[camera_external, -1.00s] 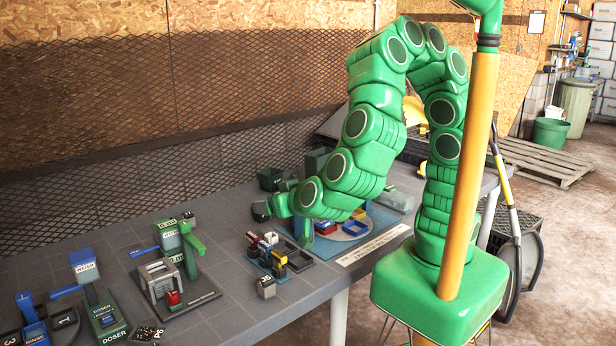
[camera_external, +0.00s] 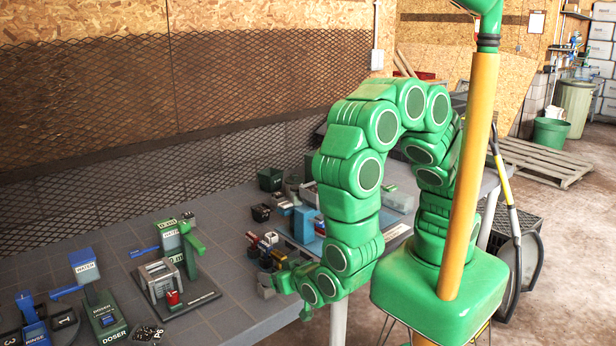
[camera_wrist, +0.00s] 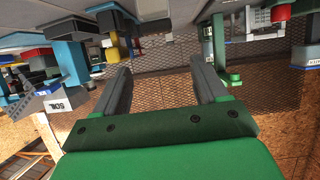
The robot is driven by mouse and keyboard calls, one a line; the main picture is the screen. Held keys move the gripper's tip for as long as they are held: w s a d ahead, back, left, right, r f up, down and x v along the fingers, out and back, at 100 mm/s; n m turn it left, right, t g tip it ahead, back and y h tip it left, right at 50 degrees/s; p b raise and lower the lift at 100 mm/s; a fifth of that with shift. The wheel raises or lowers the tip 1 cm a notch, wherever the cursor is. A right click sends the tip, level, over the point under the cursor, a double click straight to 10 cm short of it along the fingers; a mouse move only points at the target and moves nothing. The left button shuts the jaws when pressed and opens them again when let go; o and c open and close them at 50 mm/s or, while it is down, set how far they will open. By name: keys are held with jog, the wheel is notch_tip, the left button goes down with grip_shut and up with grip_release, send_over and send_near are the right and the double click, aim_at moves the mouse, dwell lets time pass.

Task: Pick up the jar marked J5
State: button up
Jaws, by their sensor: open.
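I cannot read J5 on any jar in these frames.
The doser (camera_external: 103,315) and a grey machine with a red part (camera_external: 172,298) stand to the left. A small dark piece with white lettering (camera_external: 148,333) lies near the front. A blue block (camera_external: 303,224) stands behind my arm. Bare table (camera_external: 225,310) lies left of my wrist.

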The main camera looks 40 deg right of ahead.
notch_tip(320, 180, down, 5)
jog(key=shift+f, duration=0.2)
jog(key=shift+x, duration=3.9)
jog(key=shift+a, duration=0.1)
jog(key=c, duration=1.1)
jog(key=shift+o, duration=0.2)
jog(key=shift+r, duration=0.1)
